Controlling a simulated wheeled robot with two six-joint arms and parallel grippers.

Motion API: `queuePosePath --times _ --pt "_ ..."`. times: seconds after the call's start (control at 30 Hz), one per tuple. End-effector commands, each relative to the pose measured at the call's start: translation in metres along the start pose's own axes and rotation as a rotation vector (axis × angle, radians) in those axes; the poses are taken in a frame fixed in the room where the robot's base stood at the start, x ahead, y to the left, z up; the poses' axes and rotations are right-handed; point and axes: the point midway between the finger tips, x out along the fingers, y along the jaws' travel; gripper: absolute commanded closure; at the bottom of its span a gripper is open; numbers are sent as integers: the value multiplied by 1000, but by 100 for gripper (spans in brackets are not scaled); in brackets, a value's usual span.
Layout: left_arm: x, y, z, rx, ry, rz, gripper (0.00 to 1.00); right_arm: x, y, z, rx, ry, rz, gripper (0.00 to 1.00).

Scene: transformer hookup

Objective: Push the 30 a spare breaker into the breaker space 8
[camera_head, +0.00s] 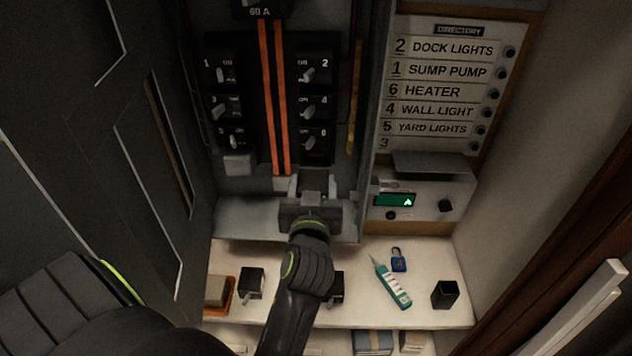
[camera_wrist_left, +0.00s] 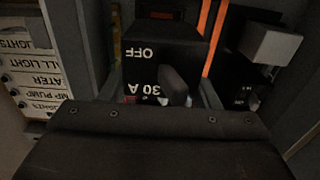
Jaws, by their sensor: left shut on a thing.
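The black 30 A spare breaker (camera_wrist_left: 165,65) shows close up in the left wrist view, its OFF and 30 A marks upside down and its toggle facing me. My left gripper (camera_head: 314,187) is shut on it, and the breaker's dark top (camera_head: 315,178) shows between the grey fingers in the head view. The gripper is at the lower end of the panel's right breaker column, just below the breaker marked 6 (camera_head: 317,143). Breaker space 8 is hidden behind the held breaker and gripper; I cannot tell how far in the breaker sits. My right gripper is not in view.
Orange bars (camera_head: 272,95) run down the panel's middle. A grey blank cover (camera_head: 238,164) is at lower left. On the shelf (camera_head: 350,312) are a black breaker (camera_head: 250,283), a teal tester (camera_head: 392,286), a blue padlock (camera_head: 398,261) and a black cup (camera_head: 445,294).

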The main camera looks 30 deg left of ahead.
Motion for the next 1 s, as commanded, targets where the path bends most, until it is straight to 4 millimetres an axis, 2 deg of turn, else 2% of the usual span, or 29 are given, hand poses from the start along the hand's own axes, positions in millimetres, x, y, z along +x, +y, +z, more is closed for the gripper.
queuePosePath --times 0.23,0.7,1.0 --pt "7 1 0 1 2 2 68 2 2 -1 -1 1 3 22" --pt "49 1 -1 1 2 1 68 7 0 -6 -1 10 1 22" --pt "60 0 -1 -1 1 0 68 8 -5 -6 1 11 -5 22"
